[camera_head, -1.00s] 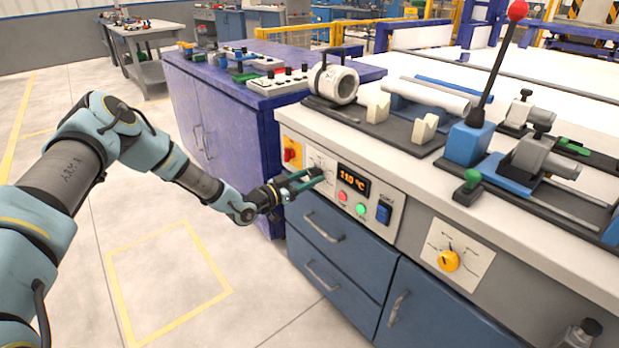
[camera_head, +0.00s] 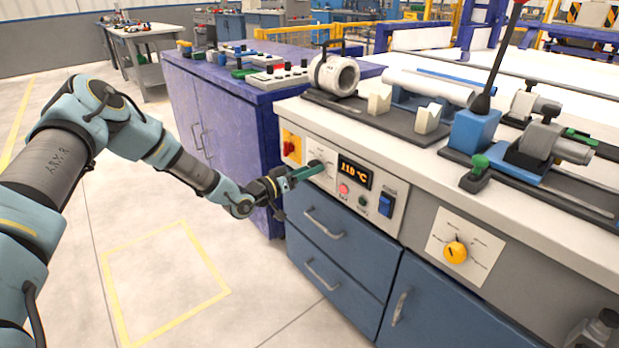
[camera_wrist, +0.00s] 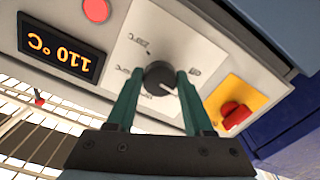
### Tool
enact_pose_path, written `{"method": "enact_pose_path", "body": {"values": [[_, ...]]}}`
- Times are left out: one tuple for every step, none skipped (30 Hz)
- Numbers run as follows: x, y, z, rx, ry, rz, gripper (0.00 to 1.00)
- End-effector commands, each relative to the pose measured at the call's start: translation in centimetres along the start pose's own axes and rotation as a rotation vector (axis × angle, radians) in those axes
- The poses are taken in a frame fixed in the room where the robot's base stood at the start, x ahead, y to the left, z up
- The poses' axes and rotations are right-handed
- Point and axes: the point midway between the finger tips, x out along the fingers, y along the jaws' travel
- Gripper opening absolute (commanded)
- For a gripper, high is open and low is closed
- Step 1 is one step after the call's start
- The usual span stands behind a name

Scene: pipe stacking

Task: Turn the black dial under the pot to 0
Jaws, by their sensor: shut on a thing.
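The black dial (camera_wrist: 158,76) sits on a white plate on the front panel, with a white pointer line that runs toward the lower right in the wrist view. Small marks around it are too blurred to read. My gripper (camera_head: 302,173) reaches the panel from the left, and its green fingers are shut on the dial, one on each side. In the head view the fingers largely hide the dial. A white cylindrical vessel with a dark strap (camera_head: 338,75), possibly the pot, lies on the bench top above the panel.
A display reading 110 °C (camera_head: 355,172) is right of the dial, with a red light (camera_head: 344,189), a dark green light (camera_head: 362,201) and a blue switch (camera_head: 386,204). A red knob (camera_head: 290,147) on yellow is close on the left. A yellow knob (camera_head: 456,252) is farther right.

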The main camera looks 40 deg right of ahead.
Motion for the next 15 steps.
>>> {"method": "enact_pose_path", "body": {"values": [[-0.05, -0.25, 0.30, -0.042, 0.001, -0.001, 0.00], [-0.05, -0.22, 0.30, -0.071, 0.001, -0.001, 0.00], [-0.05, -0.19, 0.32, -0.110, 0.001, -0.001, 0.00], [-0.05, -0.17, 0.33, -0.138, 0.000, -0.001, 0.00], [-0.05, -0.17, 0.33, -0.166, 0.000, -0.001, 0.00], [-0.06, -0.18, 0.31, -0.203, 0.000, -0.002, 0.00], [-0.07, -0.19, 0.29, -0.230, 0.000, -0.002, 0.00], [-0.07, -0.19, 0.25, -0.256, 0.000, -0.002, 0.00], [-0.07, -0.18, 0.20, -0.291, 0.001, -0.002, 0.00], [-0.07, -0.17, 0.18, -0.317, 0.001, -0.002, 0.00], [-0.07, -0.16, 0.16, -0.342, 0.001, -0.002, 0.00], [-0.07, -0.14, 0.15, -0.374, 0.001, -0.002, 0.00], [-0.07, -0.12, 0.16, -0.397, 0.001, -0.002, 0.00], [-0.07, -0.11, 0.17, -0.418, 0.000, -0.003, 0.00], [-0.07, -0.10, 0.18, -0.446, 0.000, -0.003, 0.00]]}}
